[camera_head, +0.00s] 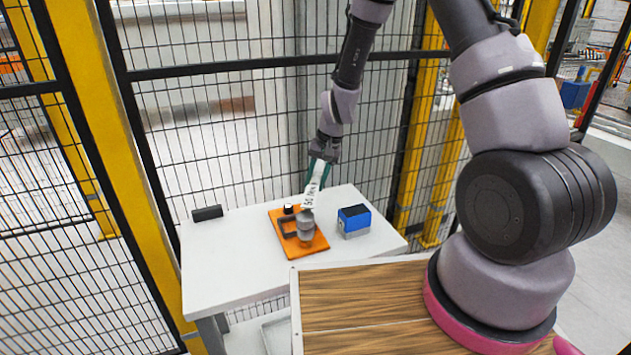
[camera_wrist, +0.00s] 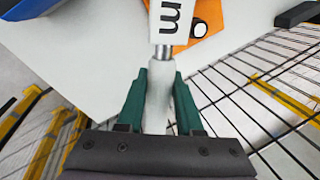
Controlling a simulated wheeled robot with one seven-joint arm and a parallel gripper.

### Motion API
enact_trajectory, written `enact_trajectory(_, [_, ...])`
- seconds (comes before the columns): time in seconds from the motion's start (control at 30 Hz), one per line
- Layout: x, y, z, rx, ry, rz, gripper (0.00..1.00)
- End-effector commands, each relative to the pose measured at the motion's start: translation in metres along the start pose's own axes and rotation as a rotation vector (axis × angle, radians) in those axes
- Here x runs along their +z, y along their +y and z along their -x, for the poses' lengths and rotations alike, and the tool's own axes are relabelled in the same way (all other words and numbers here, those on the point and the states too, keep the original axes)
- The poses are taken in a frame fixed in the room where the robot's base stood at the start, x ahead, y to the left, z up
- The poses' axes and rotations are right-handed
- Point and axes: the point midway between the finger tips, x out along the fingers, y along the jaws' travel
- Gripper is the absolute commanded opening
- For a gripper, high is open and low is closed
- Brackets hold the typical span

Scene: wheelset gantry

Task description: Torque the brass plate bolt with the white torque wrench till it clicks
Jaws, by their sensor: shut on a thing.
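My gripper (camera_head: 319,172) has green fingers shut on the white torque wrench (camera_head: 311,192), which is tilted over the table. The wrench also shows between the fingers in the wrist view (camera_wrist: 158,98), with a metal neck and a white part lettered in black beyond. In the head view its lower end overlaps a grey round piece (camera_head: 305,226) on an orange plate (camera_head: 312,246). I cannot tell whether they touch. The plate also shows in the wrist view (camera_wrist: 218,18). I cannot make out a brass plate or its bolt; the wrench hides part of that area.
The white table (camera_head: 230,262) bears a blue and grey box (camera_head: 354,220) right of the plate and a black cylinder (camera_head: 207,213) at the back left. A small black piece with a white top (camera_head: 288,208) is on the plate. Mesh fencing (camera_head: 230,120) stands behind the table.

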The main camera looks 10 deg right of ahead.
Motion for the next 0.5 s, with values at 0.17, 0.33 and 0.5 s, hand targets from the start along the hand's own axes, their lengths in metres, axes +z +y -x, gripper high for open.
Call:
enact_trajectory(0.17, [-0.0001, -0.0001, 0.0003, 0.0, 0.0, 0.0, 0.0])
enact_trajectory(0.33, [-0.0001, 0.0001, -0.0002, 0.0, 0.0, 0.0, 0.0])
enact_trajectory(0.5, [0.0, 0.0011, -0.0036, 0.0, -0.001, -0.001, 0.0])
